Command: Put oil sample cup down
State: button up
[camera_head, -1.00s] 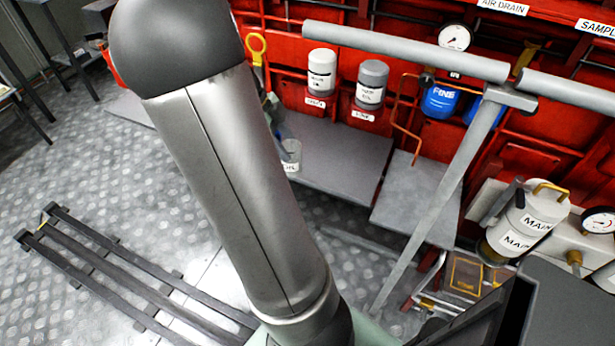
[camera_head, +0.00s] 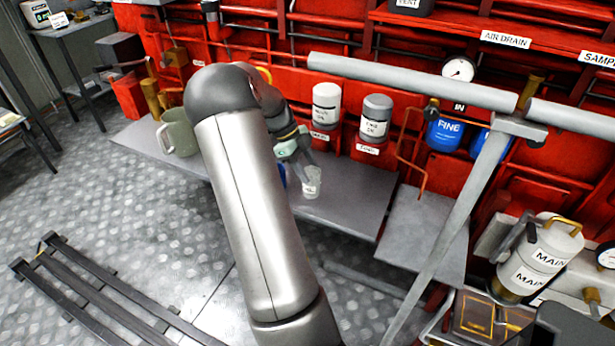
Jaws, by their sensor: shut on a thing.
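The oil sample cup (camera_head: 313,184) is a small clear cup with a pale label. It is at the end of my gripper (camera_head: 306,172), which is shut on it. The cup appears upright, over the grey shelf (camera_head: 345,205) in front of the red machine. I cannot tell whether its base touches the shelf. My arm hides part of the shelf to the left of the cup and most of the gripper's wrist.
A white canister (camera_head: 326,105) and a grey canister (camera_head: 375,118) stand behind the cup. A grey-green jug (camera_head: 180,138) stands on the shelf's left part. A grey handrail (camera_head: 410,82) and its slanted post (camera_head: 455,225) cross the right side. The shelf right of the cup is clear.

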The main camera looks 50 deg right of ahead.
jog(key=shift+w+d+f, duration=0.1)
jog(key=shift+d+f, duration=0.15)
jog(key=shift+f, duration=0.1)
jog(key=shift+w+f, duration=0.1)
jog(key=shift+f, duration=1.5)
jog(key=shift+d+f+b, duration=0.1)
jog(key=shift+f+b, duration=0.1)
jog(key=shift+b, duration=0.1)
jog(key=o, duration=1.4)
jog(key=shift+r, duration=0.2)
